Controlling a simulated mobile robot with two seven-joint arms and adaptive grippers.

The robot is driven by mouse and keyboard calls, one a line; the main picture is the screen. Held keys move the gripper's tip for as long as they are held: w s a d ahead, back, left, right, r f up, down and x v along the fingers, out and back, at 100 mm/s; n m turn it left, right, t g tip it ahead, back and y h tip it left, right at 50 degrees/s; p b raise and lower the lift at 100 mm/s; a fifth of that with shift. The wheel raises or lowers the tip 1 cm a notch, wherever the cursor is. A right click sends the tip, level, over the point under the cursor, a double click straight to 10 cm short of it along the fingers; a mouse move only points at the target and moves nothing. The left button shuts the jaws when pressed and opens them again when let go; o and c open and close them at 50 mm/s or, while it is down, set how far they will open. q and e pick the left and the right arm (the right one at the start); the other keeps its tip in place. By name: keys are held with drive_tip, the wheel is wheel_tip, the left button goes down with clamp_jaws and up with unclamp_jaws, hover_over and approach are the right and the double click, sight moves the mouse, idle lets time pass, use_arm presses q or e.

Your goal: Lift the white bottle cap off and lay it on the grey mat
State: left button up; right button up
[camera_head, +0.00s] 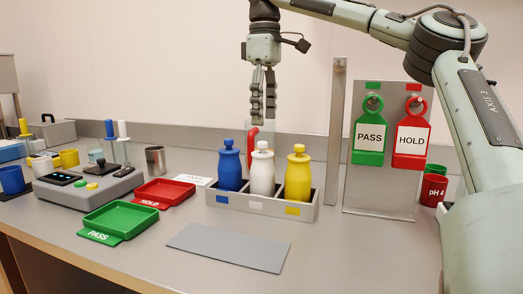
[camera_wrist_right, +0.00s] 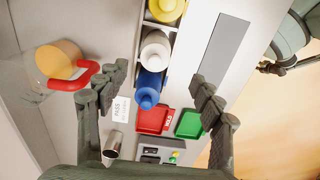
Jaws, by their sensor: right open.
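The white bottle (camera_head: 262,175) stands upright in the middle of a grey rack, with its white cap (camera_head: 262,146) on top. In the right wrist view the white bottle (camera_wrist_right: 156,45) lies between the yellow and blue ones, its cap (camera_wrist_right: 153,58) towards me. My right gripper (camera_head: 263,108) points down, open and empty, above and apparently behind the bottles. Its fingers (camera_wrist_right: 158,84) are wide apart in the right wrist view, with nothing between the tips. The grey mat (camera_head: 228,248) lies bare on the bench in front of the rack. My left gripper is out of view.
A blue bottle (camera_head: 229,170) and a yellow bottle (camera_head: 298,178) flank the white one in the rack (camera_head: 262,208). A clear jug with a red handle (camera_wrist_right: 75,76) stands behind. Red (camera_head: 163,193) and green (camera_head: 120,220) trays lie left; a tag board (camera_head: 385,195) stands right.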

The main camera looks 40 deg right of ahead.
sight(263, 142)
wheel_tip(263, 142, down, 2)
drive_tip(key=shift+s, duration=0.1)
drive_tip(key=shift+f, duration=0.65)
drive_tip(key=f, duration=0.2)
drive_tip(key=w+f, duration=0.1)
drive_tip(key=f, duration=0.1)
drive_tip(key=shift+d, duration=0.15)
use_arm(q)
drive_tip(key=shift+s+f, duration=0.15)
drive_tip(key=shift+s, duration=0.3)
use_arm(e)
drive_tip(key=c, duration=1)
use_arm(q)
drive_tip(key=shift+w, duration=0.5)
use_arm(e)
drive_tip(key=shift+c, duration=0.2)
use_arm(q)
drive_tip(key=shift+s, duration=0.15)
use_arm(e)
drive_tip(key=shift+r, duration=0.1)
